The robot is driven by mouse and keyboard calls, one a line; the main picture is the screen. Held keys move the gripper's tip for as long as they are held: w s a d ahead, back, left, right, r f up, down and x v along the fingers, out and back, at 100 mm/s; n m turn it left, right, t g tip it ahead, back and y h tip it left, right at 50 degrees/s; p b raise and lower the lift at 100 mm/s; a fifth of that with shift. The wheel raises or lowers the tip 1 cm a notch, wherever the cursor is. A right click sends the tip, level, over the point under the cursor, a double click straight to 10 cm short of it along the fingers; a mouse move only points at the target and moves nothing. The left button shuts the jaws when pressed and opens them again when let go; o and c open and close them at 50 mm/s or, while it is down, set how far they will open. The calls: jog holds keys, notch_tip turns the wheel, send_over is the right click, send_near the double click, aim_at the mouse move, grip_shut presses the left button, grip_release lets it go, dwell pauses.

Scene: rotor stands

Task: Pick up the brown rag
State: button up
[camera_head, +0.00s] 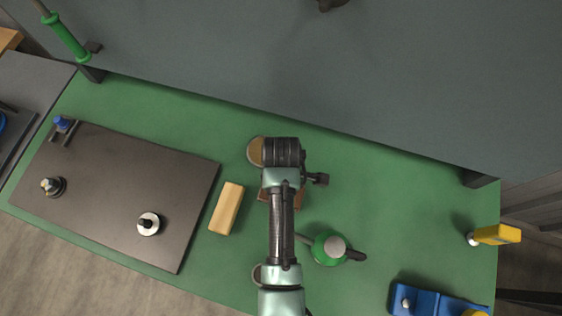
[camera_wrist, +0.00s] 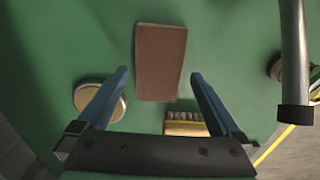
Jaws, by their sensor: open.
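The brown rag (camera_wrist: 160,50) is a flat, reddish-brown rectangle lying on the green bench top in the wrist view. In the head view only small edges of the rag (camera_head: 299,198) show, the rest being hidden under my arm. My gripper (camera_wrist: 161,73) is open and empty. Its two blue-grey fingers lie on either side of the rag's lower part in the wrist view, with the rag between them in the picture. I cannot tell how high the fingers are above it. In the head view the fingers are hidden behind my wrist.
A round tan-topped tin (camera_wrist: 98,98) is close by the left finger, and a bristled wooden block (camera_wrist: 184,124) lies near the right one. The head view shows a dark plate (camera_head: 110,190), a green round tool (camera_head: 322,248), a yellow-handled tool (camera_head: 497,234) and a blue holder (camera_head: 435,303).

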jog(key=shift+w+f, duration=0.1)
jog(key=shift+f, duration=0.85)
jog(key=c, duration=1.2)
jog(key=shift+r, duration=0.1)
